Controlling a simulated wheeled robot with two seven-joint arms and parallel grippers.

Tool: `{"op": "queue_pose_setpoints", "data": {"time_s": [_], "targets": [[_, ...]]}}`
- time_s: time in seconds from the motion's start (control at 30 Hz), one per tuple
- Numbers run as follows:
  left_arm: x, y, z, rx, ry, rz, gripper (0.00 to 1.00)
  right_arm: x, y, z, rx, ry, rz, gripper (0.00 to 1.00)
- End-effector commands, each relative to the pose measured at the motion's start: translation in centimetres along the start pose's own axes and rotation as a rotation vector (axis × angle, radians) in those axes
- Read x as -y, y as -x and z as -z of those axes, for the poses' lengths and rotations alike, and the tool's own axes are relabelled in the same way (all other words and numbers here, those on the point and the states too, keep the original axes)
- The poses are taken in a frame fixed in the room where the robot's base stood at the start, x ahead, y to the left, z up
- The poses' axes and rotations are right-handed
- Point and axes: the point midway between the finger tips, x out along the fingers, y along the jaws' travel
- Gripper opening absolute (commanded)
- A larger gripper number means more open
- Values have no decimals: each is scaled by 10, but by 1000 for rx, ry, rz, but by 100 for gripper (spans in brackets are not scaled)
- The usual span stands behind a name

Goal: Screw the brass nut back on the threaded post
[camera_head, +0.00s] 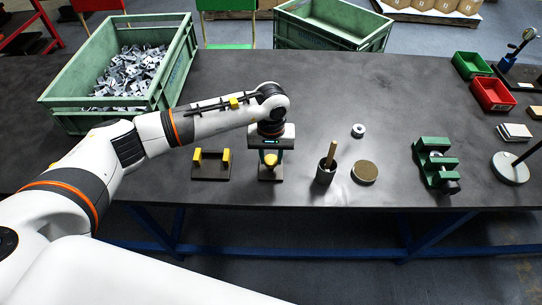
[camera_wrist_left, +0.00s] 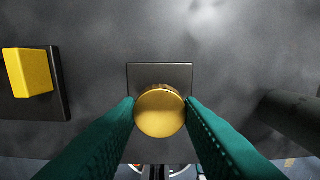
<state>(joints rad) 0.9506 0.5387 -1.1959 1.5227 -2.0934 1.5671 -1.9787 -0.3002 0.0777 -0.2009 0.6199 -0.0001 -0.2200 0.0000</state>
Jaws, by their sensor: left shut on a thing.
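The brass nut (camera_head: 270,160) is a round golden knob over a small dark square base plate (camera_head: 270,179) near the front of the table. My left gripper (camera_head: 271,155) points straight down there and is shut on the nut. In the left wrist view, the two green fingers press on either side of the nut (camera_wrist_left: 160,112), with the base plate (camera_wrist_left: 145,74) beneath and behind it. The threaded post is hidden under the nut, so I cannot tell how far the nut sits on it. My right gripper is not in view.
A dark plate with yellow blocks (camera_head: 197,157) stands to the left. A dark cup with a wooden handle (camera_head: 327,172), a brown disc (camera_head: 365,172) and a metal ring (camera_head: 358,130) are to the right. A green crate (camera_head: 70,100) holds many grey parts. The table behind is clear.

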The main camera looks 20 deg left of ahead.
Motion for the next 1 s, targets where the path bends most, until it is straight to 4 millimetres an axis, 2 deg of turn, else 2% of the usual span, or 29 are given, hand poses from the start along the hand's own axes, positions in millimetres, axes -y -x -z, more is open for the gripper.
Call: {"op": "queue_pose_setpoints", "data": {"time_s": [0.7,1.0], "targets": [[0,-2,0,1,-261,0,11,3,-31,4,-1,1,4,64],[0,-1,0,1,-312,0,11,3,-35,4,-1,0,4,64]]}}
